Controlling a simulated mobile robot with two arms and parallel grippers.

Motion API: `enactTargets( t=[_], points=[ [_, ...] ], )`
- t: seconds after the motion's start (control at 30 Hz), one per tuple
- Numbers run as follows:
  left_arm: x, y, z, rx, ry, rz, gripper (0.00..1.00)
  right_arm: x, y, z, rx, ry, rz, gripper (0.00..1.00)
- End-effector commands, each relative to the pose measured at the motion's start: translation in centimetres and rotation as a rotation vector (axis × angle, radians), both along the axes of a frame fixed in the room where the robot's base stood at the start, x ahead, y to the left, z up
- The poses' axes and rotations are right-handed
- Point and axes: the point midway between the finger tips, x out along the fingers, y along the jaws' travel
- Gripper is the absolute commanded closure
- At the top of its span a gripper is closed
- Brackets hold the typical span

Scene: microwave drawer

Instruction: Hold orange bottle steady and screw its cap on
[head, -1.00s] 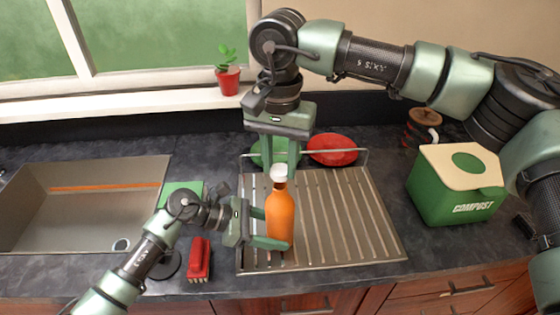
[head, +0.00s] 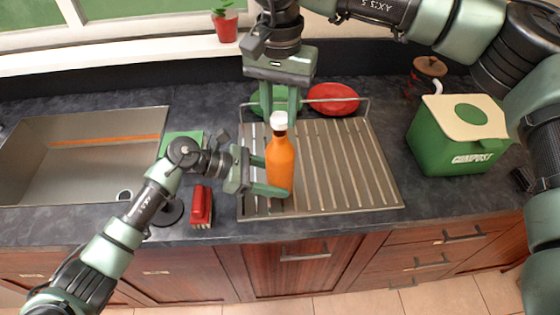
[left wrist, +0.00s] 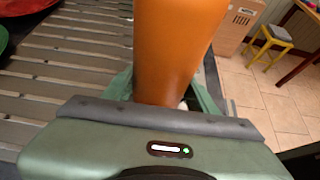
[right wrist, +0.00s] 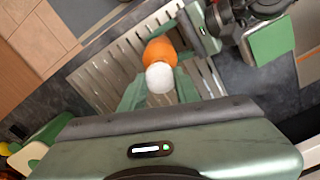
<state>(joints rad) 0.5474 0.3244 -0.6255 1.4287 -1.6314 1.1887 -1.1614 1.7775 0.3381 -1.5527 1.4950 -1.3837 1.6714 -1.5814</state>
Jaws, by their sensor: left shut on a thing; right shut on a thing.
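The orange bottle (head: 280,168) stands upright on the metal drainboard (head: 345,170). My left gripper (head: 272,176) is shut on the bottle's body from the left; its fingers also flank the bottle in the left wrist view (left wrist: 176,50). The white cap (head: 278,121) sits at the top of the bottle. My right gripper (head: 279,112) comes down from above and is shut on the cap. In the right wrist view the cap (right wrist: 159,77) is between the fingertips. The thread under the cap is hidden.
A red brush (head: 201,206) lies left of the drainboard, near the sink (head: 70,170). A green plate (head: 268,100) and a red plate (head: 333,98) stand in the rack behind. A green compost bin (head: 455,150) stands at the right. Counter between drainboard and bin is clear.

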Motion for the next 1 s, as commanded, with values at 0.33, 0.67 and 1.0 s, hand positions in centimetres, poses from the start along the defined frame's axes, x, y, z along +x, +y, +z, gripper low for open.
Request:
enactTargets(
  t=[0.33, 0.67, 1.0],
  points=[
    [0.0, 0.0, 0.0, 0.000, 0.000, 0.000, 0.65, 0.0, 0.0, -0.7, 0.000, 0.001, -0.001, 1.00],
    [0.0, 0.0, 0.0, 0.000, 0.000, 0.000, 0.65, 0.0, 0.0, -1.4, 0.000, 0.000, -0.001, 1.00],
    [0.0, 0.0, 0.0, 0.000, 0.000, 0.000, 0.65, 0.0, 0.0, -1.4, 0.000, 0.000, -0.001, 1.00]
  ],
)
